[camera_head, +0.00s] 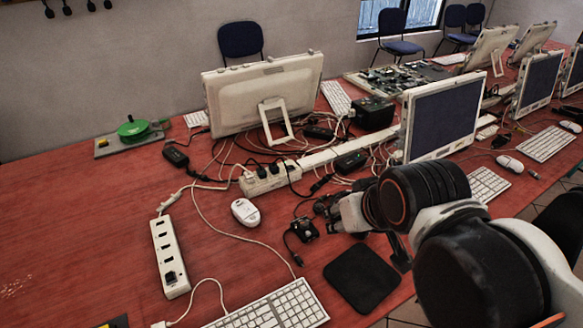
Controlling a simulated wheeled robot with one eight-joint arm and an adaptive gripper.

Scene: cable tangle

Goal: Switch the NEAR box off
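No box in view carries a readable NEAR label. The nearest box-like thing is a long white power strip (169,262) on the left part of the red table. It has several small dark openings along its top and a larger dark switch or plug at its near end; its on or off state cannot be told. A second white power strip (271,179) with black plugs in it lies farther back, below the large monitor. My gripper (322,208) reaches in from the right, over the table right of the white mouse, well apart from the nearer strip. Its fingers are small and dark, and their opening is unclear.
Tangled cables lie around the farther strip. A white mouse (245,212), a keyboard (270,308) and a black pad (362,278) lie in front. The large monitor (265,92) stands behind. A green round device (133,129) sits at the back left.

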